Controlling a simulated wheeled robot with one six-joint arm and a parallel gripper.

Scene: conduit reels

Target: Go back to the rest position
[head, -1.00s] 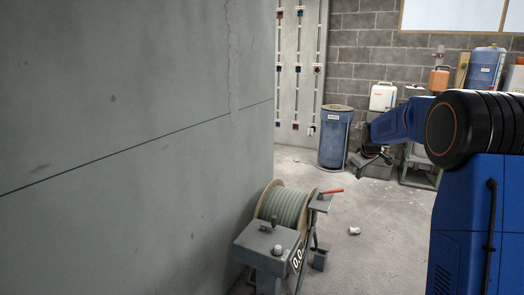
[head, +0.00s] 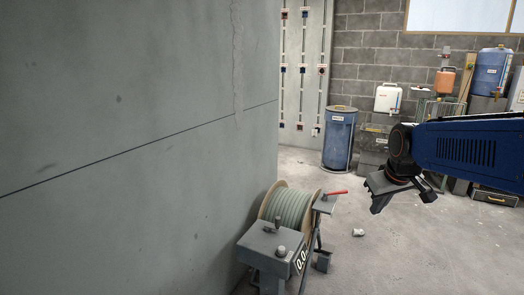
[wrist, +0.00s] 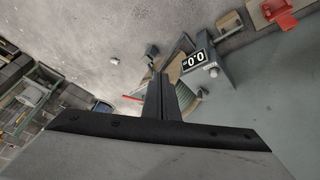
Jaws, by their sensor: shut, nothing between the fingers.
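My gripper (head: 402,203) hangs at the end of my blue arm, right of centre in the head view, over open floor. It is empty, and its fingers (wrist: 160,85) are together in the wrist view. The conduit reel (head: 286,207) with grey-green conduit stands on its stand by the left wall, to the left of my gripper and apart from it. The grey box (head: 262,243) with a knob and a 0.0 display (head: 301,260) stands in front of the reel. The display also shows in the wrist view (wrist: 194,61).
A blue barrel (head: 338,140) stands at the back by the block wall. Several containers, including a white one (head: 388,97), stand at the back right. A small white piece (head: 358,233) lies on the floor. The grey panel wall (head: 130,130) fills the left.

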